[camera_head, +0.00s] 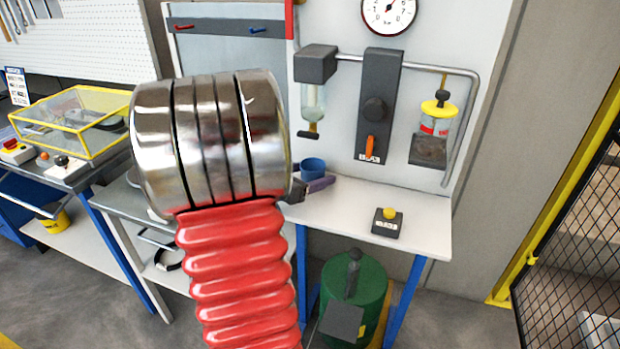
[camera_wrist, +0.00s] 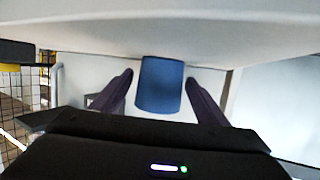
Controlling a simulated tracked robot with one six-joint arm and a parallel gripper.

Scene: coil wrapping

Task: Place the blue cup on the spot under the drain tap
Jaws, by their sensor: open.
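The blue cup (camera_head: 312,166) stands upright at the back of the white bench, below the drain tap (camera_head: 308,134) of the left glass bowl (camera_head: 313,103). In the wrist view, which looks upside down, the cup (camera_wrist: 160,85) meets the bench surface and sits between the two purple fingers. My gripper (camera_wrist: 160,92) is open, with a gap between the cup and each finger. In the head view one purple finger (camera_head: 321,184) shows just in front of the cup. My arm hides the other finger and part of the bench. A marked spot under the cup cannot be seen.
A grey panel (camera_head: 380,105) with an orange handle and a second unit with a yellow top (camera_head: 437,105) hang right of the tap. A small box with a yellow button (camera_head: 388,222) stands on the bench (camera_head: 425,225). A green tank (camera_head: 354,285) is below.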

